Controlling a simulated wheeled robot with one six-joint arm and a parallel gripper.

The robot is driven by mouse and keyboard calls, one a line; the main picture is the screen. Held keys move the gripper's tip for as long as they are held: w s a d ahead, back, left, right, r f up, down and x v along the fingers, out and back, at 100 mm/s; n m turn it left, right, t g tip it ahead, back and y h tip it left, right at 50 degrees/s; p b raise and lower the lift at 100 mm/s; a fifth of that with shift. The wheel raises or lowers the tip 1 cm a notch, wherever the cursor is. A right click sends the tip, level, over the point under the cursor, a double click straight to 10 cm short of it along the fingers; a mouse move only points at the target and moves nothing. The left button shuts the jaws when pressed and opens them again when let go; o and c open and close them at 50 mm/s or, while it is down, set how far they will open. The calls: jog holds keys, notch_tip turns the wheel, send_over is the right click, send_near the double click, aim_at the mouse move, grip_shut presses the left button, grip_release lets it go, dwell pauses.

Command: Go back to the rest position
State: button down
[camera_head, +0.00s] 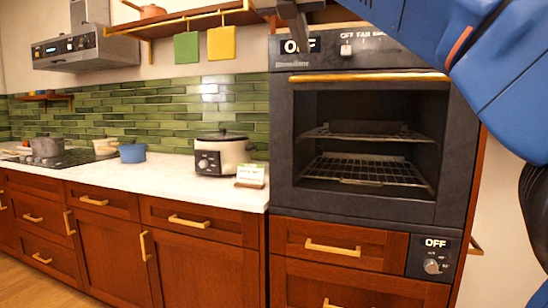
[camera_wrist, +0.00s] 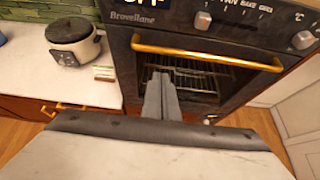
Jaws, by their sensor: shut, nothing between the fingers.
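My gripper (camera_head: 300,42) shows at the top of the head view, in front of the upper left of the oven's control panel. Only its grey end is visible there. In the wrist view, my gripper (camera_wrist: 161,98) has its fingers together with nothing between them, in front of the oven window. The dark oven (camera_head: 284,150) has a brass handle (camera_head: 370,77) across its top, which also shows in the wrist view (camera_wrist: 205,52). The gripper looks apart from the handle, but the exact gap cannot be told.
A rice cooker (camera_head: 222,156) and a small card (camera_head: 250,175) stand on the white counter (camera_head: 150,178) left of the oven. A blue pot (camera_head: 132,153) is farther left. A shelf (camera_head: 185,28) hangs above.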

jog(key=s+d+f+m+g+y, duration=0.1)
jog(key=s+d+f+m, duration=0.3)
jog(key=f, duration=0.6)
jog(key=s+d+f+m+g, duration=0.1)
jog(key=d+f+m+g, duration=0.1)
jog(key=d+f+m, duration=0.65)
jog(key=s+d+f+m+g+y, duration=0.1)
jog(key=s+d+f+m, duration=0.2)
jog(key=f, duration=0.9)
jog(key=s+d+f+m+g+y, duration=0.1)
jog(key=s+f+m, duration=0.4)
jog(key=f, duration=0.5)
jog(key=s+d+f+m, duration=0.2)
jog(key=s+f+m, duration=0.3)
jog(key=f, duration=0.6)
jog(key=s+d+f+m+g+y, duration=0.1)
jog(key=s+d+f+m, duration=0.1)
jog(key=s+f+m, duration=0.4)
notch_tip(320, 180, down, 5)
jog(key=shift+s+g+y, duration=0.3)
jog(key=shift+s, duration=0.9)
